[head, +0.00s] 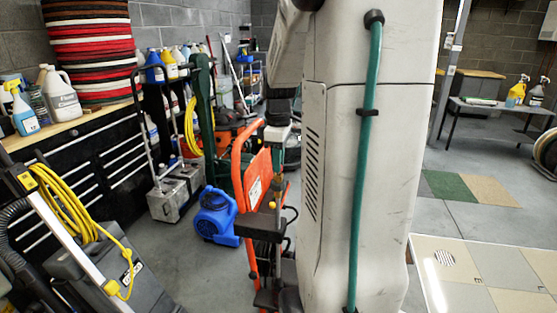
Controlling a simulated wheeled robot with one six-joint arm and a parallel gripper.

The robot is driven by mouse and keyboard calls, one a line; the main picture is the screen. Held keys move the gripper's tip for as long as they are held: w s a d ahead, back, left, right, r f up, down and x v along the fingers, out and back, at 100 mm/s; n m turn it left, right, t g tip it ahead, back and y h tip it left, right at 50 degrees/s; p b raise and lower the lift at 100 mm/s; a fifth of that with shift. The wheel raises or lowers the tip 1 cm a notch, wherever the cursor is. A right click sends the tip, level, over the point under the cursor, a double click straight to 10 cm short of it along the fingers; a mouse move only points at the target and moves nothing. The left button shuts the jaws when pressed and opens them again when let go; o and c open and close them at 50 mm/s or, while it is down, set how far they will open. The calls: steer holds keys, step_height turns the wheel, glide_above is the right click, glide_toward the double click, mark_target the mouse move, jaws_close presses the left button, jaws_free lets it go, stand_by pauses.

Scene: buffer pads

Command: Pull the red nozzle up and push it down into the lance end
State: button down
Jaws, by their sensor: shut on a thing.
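My gripper (277,176) points straight down in the middle of the head view, beside the orange-framed machine (257,170). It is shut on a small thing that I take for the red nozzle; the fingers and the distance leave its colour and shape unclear. Below the fingertips is a narrow brass-coloured upright piece (277,200), perhaps the lance end. A dark box-like block (262,223) sits just under it on the machine. I cannot tell whether the held thing touches the piece below.
A blue blower (214,217) stands on the floor left of the machine. Further left are a grey metal box with a tall handle (175,190), a black drawer cabinet (100,165) and a yellow cable (70,205). Tiled floor panels (470,270) lie at the right.

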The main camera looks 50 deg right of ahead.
steer(key=shift+f, duration=0.5)
steer(key=c, duration=1.2)
jaws_free()
steer(key=shift+o, duration=0.2)
steer(key=shift+r, duration=0.1)
step_height(320, 180, up, 8)
steer(key=shift+f, duration=0.2)
